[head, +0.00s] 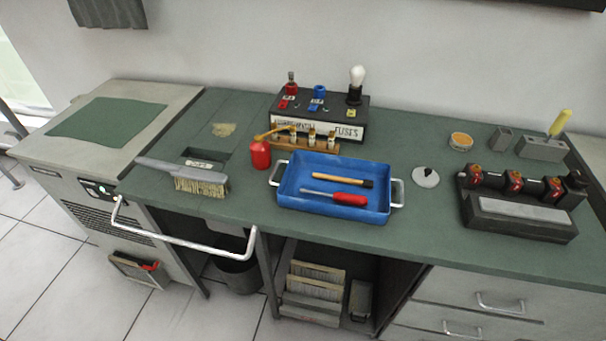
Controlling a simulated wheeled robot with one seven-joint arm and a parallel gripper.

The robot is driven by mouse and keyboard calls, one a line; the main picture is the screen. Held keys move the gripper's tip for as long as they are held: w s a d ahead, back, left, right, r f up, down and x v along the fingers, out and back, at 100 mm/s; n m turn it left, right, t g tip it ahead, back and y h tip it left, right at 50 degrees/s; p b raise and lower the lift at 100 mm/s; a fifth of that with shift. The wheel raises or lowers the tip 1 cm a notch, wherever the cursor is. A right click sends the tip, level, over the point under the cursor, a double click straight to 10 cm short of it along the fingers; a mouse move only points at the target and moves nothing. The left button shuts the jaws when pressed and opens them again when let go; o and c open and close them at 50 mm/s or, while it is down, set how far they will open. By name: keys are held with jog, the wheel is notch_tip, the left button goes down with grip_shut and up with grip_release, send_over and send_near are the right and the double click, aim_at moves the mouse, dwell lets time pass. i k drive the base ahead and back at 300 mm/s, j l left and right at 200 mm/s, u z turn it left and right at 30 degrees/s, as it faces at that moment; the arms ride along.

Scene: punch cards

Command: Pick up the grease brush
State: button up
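A slim brush with a tan wooden handle and a dark end (342,180), which looks like the grease brush, lies in a blue tray (376,215). It lies nearly level across the tray, just behind a red-handled screwdriver (345,198). The tray has white handles at its left and right ends and sits on the green bench top (440,220). A larger grey-handled brush with tan bristles (205,186) lies left of the tray, near the front edge. My gripper is not in view.
A red oil can (261,154) stands close to the tray's back left corner. A black fuse box (345,122) stands behind. A black device (520,215) and a grey block with a yellow handle (543,148) are at right. A white bar (185,242) juts out at front left.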

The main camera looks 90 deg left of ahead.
aim_at(365, 183)
jog(key=u, duration=2.5)
